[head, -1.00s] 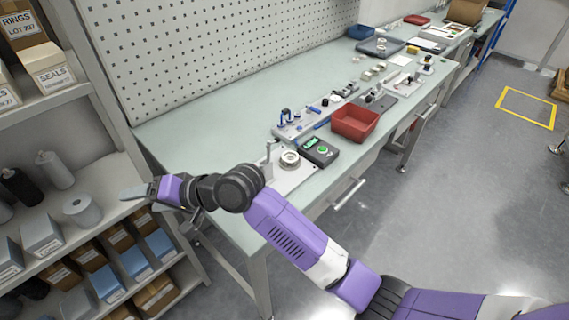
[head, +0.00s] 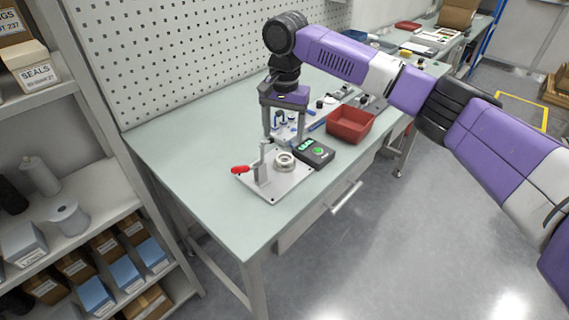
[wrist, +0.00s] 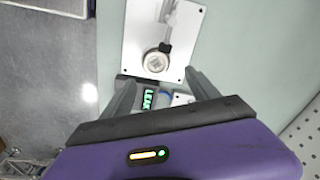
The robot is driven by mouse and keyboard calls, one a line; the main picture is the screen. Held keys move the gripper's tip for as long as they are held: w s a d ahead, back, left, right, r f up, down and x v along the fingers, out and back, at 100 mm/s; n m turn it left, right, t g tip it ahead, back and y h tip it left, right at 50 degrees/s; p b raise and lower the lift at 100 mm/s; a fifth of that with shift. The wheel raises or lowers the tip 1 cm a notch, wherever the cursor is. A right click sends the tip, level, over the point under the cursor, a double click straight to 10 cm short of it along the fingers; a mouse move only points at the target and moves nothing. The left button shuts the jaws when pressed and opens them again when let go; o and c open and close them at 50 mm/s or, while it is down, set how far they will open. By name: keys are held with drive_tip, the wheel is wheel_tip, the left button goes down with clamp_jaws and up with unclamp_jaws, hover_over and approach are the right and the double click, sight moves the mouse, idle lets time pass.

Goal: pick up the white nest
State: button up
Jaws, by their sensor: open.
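A round, pale ring-like piece, which looks like the white nest (head: 284,161), sits on a light metal plate (head: 272,189) near the front of the bench. In the wrist view the nest (wrist: 156,61) lies just beyond my fingertips, with part of a clamp beside it. A toggle clamp with a red handle (head: 241,169) stands on the same plate. My gripper (head: 284,138) points down, open and empty, above the bench and behind the nest as seen from the head. In the wrist view my fingers (wrist: 160,82) are spread, with nothing between the tips.
A dark leak tester with a green display (head: 315,152) stands right of the nest. A red bin (head: 351,124) is beyond it. A fixture with blue parts (head: 288,126) is partly hidden behind my gripper. The bench's left part is clear. A pegboard (head: 190,60) rises behind.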

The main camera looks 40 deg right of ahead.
sight(285, 159)
drive_tip(key=shift+s+f+g, duration=0.2)
drive_tip(key=shift+s+g, duration=0.1)
drive_tip(key=shift+s, duration=0.15)
drive_tip(key=shift+s+d+f+m, duration=0.1)
drive_tip(key=shift+f+m, duration=0.2)
drive_tip(key=shift+f, duration=0.05)
drive_tip(key=shift+w+d+f, duration=0.1)
drive_tip(key=shift+w+f, duration=0.1)
drive_tip(key=shift+f, duration=1.55)
drive_tip(key=shift+w+d+f, duration=0.1)
drive_tip(key=shift+w+f, duration=0.1)
drive_tip(key=shift+f, duration=1.5)
clamp_jaws()
drive_tip(key=shift+r, duration=0.15)
